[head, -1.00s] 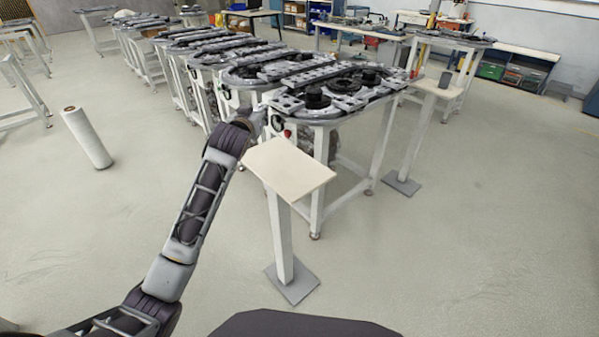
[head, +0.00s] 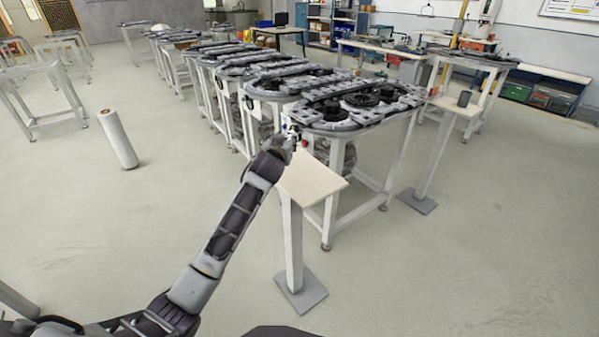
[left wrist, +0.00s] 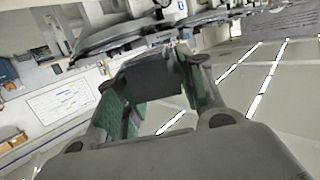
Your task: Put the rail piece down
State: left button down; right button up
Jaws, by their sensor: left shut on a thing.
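My left gripper (head: 291,135) is at the near left end of the closest ring-track table, just beyond the small stand's beige top (head: 316,183). It is small and partly hidden by my own wrist in the head view. In the left wrist view, the green-padded fingers (left wrist: 155,88) are shut on a dark grey block, which looks like the rail piece (left wrist: 150,76). The piece is held in the air, and I cannot make it out in the head view. The beige top looks empty. My right gripper is not in view.
The closest table carries a grey oval track (head: 335,126) with black round parts. More track tables run behind it. A second small stand (head: 455,106) with a dark cup-like object (head: 464,98) is at the right.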

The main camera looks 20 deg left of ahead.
pick_arm(q)
jog(key=shift+r, duration=0.25)
